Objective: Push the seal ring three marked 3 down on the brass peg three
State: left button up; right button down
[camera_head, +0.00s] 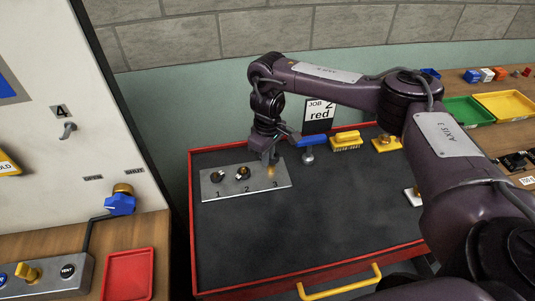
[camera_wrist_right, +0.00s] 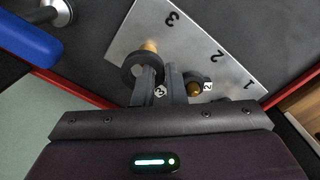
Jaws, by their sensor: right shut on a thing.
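The grey plate (camera_head: 210,191) on the cart carries the numbers 1, 2 and 3. My right gripper (camera_head: 270,158) points down over the plate's right end, at peg three. The brass peg three (camera_wrist_right: 150,46) shows just past the ring, beside the number 3. I cannot tell whether the ring is around the peg or how low it sits. My left gripper is not in view.
Another dark ring (camera_wrist_right: 196,79) with a brass peg stands at position two, close to the fingers. The cart's black top (camera_head: 320,220) is clear in front.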

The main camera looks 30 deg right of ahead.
dwell(0.7)
jog(key=shift+p, duration=0.4)
jog(key=shift+f+b, duration=0.45)
jog(key=shift+f, duration=0.55)
jog(key=c, duration=1.4)
grip_release()
jog(key=shift+r, duration=0.1)
jog(key=shift+r, duration=0.4)
notch_tip(320, 180, up, 7)
jog(key=shift+f+p, duration=0.1)
jog(key=shift+p, duration=0.45)
